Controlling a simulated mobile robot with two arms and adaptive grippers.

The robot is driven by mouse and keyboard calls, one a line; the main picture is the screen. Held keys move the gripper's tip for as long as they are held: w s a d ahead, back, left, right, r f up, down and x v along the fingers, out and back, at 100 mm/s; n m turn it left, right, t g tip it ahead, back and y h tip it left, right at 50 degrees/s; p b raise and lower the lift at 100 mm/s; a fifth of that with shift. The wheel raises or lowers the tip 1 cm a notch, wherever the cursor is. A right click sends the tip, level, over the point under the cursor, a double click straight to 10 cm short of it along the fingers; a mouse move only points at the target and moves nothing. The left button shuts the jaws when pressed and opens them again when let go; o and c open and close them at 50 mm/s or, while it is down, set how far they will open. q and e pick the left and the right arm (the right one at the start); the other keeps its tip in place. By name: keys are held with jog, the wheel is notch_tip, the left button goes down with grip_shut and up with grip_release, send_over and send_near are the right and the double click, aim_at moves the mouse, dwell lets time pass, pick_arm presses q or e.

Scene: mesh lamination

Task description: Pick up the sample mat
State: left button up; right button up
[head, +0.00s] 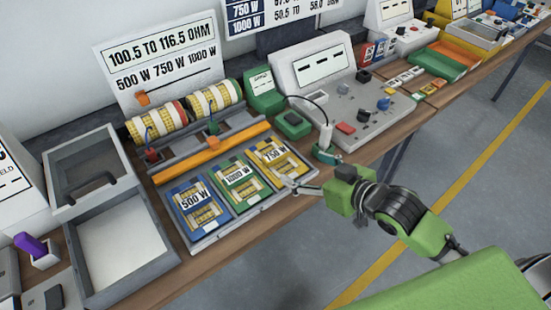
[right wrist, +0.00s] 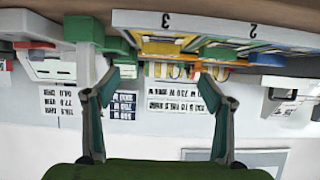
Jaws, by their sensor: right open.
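Three flat mats lie side by side in a grey tray (head: 222,237): a blue one marked 500 W (head: 187,222), a green one marked 1000 W (head: 233,196) and a yellow one marked 750 W (head: 267,150). Each bears yellow coiled strips; I cannot tell which is meant by the sample mat. My right gripper (head: 298,187) is open and empty at the tray's front right corner, close to the yellow mat. In the upside-down right wrist view, its fingers (right wrist: 162,76) are spread before the tray edge (right wrist: 208,23), at the slot numbered 3. My left gripper is out of view.
Behind the tray are an orange bar (head: 200,158) and two wire-wound rolls (head: 157,123). A grey control console (head: 335,95) stands to the right, with a small green device (head: 326,154) near the gripper. An open grey box (head: 125,240) stands left. Floor is clear in front.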

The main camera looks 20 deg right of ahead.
send_near(276, 154)
jog(key=x, duration=0.5)
jog(key=shift+d+f+p, duration=0.15)
jog(key=shift+f+p, duration=0.1)
jog(key=shift+p, duration=0.05)
jog(key=shift+p+x, duration=0.6)
jog(key=shift+x, duration=2)
jog(key=shift+r, duration=0.2)
jog(key=c, duration=1.3)
